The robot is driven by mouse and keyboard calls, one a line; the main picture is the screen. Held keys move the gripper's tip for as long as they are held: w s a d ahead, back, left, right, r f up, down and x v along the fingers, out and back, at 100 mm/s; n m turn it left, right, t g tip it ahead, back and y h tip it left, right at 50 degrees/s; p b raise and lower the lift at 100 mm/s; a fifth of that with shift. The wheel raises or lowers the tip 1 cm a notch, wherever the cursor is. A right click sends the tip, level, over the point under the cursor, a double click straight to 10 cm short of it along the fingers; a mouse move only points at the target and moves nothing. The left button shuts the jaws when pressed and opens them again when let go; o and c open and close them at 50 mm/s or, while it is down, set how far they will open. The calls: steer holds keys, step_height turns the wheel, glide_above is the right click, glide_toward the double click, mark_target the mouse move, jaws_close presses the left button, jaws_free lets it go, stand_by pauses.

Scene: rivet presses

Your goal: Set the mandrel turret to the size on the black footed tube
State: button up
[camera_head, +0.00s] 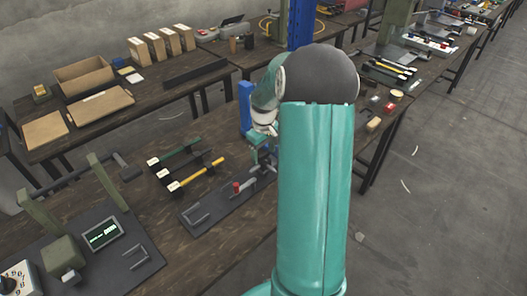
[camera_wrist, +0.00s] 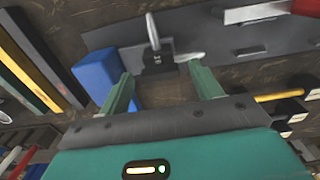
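My gripper (camera_wrist: 165,85) is open in the wrist view, with its two green fingers apart and nothing between them. Just beyond the fingertips is a small dark block with light metal prongs (camera_wrist: 157,48), on a grey plate. I cannot tell whether it is the mandrel turret, and no size mark on it is readable. In the head view a black tube (camera_head: 193,163) lies between a green tube (camera_head: 177,155) and a yellow tube (camera_head: 198,176), with white end tags too small to read. My arm hides much of the area around the gripper in the head view.
A blue column (camera_head: 245,108) stands close to my gripper, also in the wrist view (camera_wrist: 98,72). A dark plate (camera_head: 215,209) carries a red-topped piece (camera_head: 237,187) and metal brackets. A lit display (camera_head: 103,234) and numbered dial (camera_head: 17,279) are lower left.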

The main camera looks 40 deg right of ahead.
step_height(320, 180, up, 14)
stand_by(0.7)
steer(key=shift+f, duration=0.1)
stand_by(0.3)
steer(key=s+a+r+t+h, duration=0.15)
steer(key=a+r, duration=0.25)
steer(key=a, duration=0.5)
steer(key=s+a+r+t, duration=0.1)
steer(key=s+a+r, duration=0.25)
steer(key=a, duration=0.55)
steer(key=s+a+t+y, duration=0.1)
steer(key=s+a+t, duration=0.2)
steer(key=s+a, duration=0.9)
steer(key=shift+s+a+m, duration=0.15)
steer(key=shift+a+m, duration=0.15)
steer(key=shift+a, duration=0.35)
